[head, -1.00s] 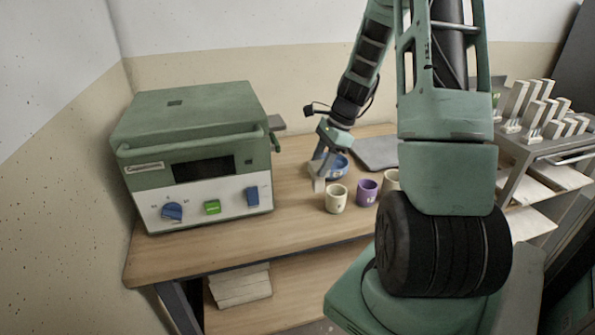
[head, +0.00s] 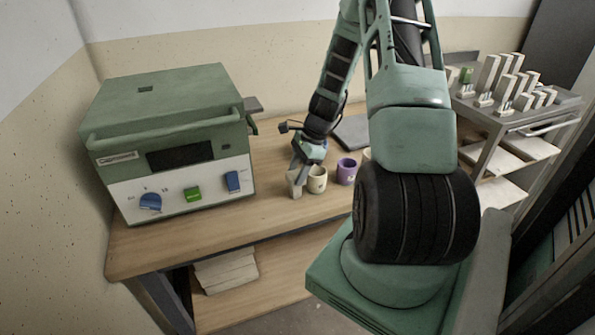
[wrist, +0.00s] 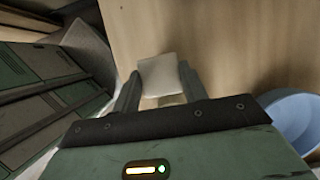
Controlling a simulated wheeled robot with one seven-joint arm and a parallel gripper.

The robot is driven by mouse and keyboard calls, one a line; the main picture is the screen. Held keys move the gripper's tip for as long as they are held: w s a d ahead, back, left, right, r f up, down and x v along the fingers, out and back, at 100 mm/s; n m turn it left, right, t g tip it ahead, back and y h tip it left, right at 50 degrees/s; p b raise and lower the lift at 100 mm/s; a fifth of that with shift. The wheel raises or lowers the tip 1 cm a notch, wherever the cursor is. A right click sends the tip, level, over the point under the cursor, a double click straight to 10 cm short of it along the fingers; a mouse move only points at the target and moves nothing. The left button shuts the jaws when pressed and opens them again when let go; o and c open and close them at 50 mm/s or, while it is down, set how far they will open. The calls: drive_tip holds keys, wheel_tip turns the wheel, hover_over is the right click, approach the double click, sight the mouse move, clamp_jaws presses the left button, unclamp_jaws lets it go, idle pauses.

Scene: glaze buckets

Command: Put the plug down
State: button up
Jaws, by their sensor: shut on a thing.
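The plug (wrist: 162,75) is a small pale block. In the wrist view it sits between the two fingertips of my gripper (wrist: 158,88), which is shut on it, with the wooden bench top beyond. In the head view my gripper (head: 295,184) points down over the bench, just left of a cream cup (head: 317,180). The plug is hard to tell from the fingers there, and I cannot tell whether it touches the bench.
A green kiln (head: 170,110) stands left on the bench (head: 235,215). A purple cup (head: 346,171) is right of the cream cup. A blue bowl (wrist: 298,118) is close at right in the wrist view. Bench front is clear. A rack trolley (head: 500,120) stands right.

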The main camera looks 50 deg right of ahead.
drive_tip(key=shift+f, duration=0.2)
drive_tip(key=o, duration=1.3)
drive_tip(key=v, duration=1.2)
drive_tip(key=shift+r, duration=0.25)
drive_tip(key=shift+a, duration=0.1)
